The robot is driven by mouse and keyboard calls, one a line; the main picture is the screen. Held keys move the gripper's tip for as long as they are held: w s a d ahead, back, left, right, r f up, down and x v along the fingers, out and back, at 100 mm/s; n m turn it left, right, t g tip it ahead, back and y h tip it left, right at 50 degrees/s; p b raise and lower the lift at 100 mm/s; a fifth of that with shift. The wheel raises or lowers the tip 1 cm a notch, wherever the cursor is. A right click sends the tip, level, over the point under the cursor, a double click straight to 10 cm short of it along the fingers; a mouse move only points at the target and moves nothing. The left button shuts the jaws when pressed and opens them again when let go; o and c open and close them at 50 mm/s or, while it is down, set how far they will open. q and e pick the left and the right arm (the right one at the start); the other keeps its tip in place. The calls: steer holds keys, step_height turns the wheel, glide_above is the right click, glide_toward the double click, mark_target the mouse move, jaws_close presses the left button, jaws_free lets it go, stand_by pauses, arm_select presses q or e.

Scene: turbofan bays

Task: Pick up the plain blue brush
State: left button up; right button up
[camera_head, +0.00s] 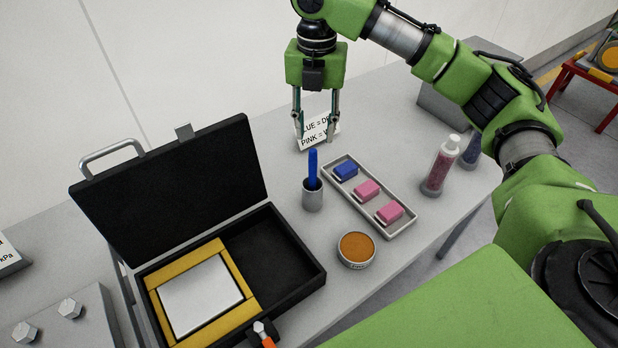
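The plain blue brush (312,168) stands upright in a small grey cup (313,196) in the middle of the table. Its blue handle sticks up and its lower end is hidden inside the cup. My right gripper (315,138) points down above and behind the brush. Its two fingers are spread apart with a gap between them, and they hold nothing that I can see. A white card with printed text shows behind and between the fingers. My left gripper is not in view.
A tray (407,226) with one blue and two pink blocks lies right of the cup. An orange-filled round tin (356,249) is in front. An open black case (313,273) stands left. Bottles (440,166) stand at right, near my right arm.

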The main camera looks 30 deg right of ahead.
mark_target(313, 172)
steer(key=f, duration=0.2)
steer(key=f+p, duration=0.1)
steer(key=f, duration=0.4)
steer(key=shift+s+f, duration=0.15)
steer(key=shift+s, duration=0.15)
steer(key=f+p, duration=0.1)
steer(key=f, duration=0.1)
steer(key=f+p, duration=0.1)
steer(key=f, duration=0.1)
steer(key=shift+s+a, duration=0.2)
steer(key=shift+a, duration=0.2)
steer(key=shift+w+f, duration=0.1)
steer(key=shift+f, duration=0.55)
steer(key=shift+r, duration=0.1)
jaws_close()
